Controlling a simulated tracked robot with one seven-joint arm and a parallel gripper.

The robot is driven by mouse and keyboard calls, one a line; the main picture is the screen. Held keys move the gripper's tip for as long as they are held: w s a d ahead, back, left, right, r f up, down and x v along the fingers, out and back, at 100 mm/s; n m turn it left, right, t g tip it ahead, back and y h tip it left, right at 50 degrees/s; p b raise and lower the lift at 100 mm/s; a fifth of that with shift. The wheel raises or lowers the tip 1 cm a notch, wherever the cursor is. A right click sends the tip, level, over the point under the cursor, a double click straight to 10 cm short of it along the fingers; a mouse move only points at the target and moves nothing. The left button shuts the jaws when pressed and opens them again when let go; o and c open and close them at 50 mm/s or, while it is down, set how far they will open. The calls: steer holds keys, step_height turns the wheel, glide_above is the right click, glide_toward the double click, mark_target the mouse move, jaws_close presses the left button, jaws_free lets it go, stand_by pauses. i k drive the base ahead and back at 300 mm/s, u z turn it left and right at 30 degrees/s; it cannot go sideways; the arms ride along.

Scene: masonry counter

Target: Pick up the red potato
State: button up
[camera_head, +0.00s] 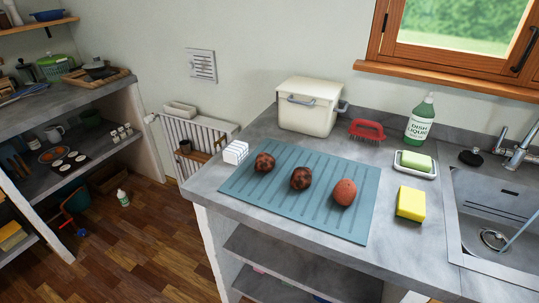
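Three roundish potato-like things lie in a row on a blue-green ribbed mat (318,228) on the grey counter. The right one is a plain reddish, slightly oval potato (344,192). The middle one (301,178) and the left one (265,162) are rounder, with dark mottled red-brown skins. The three stand apart, with bare mat between them. My gripper is not in view.
A cream lidded box (310,105), red brush (367,130) and dish liquid bottle (420,120) stand behind the mat. A white slotted block (235,152) is left. A green soap in a dish (414,162), yellow sponge (410,204) and sink (498,215) are right.

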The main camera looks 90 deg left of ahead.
mark_target(265, 163)
steer(key=k, duration=0.65)
steer(key=z, duration=0.5)
steer(key=i, duration=0.15)
steer(key=u, duration=3.15)
steer(key=i, duration=1)
steer(key=z, duration=0.2)
steer(key=k, duration=0.85)
steer(key=u, duration=0.15)
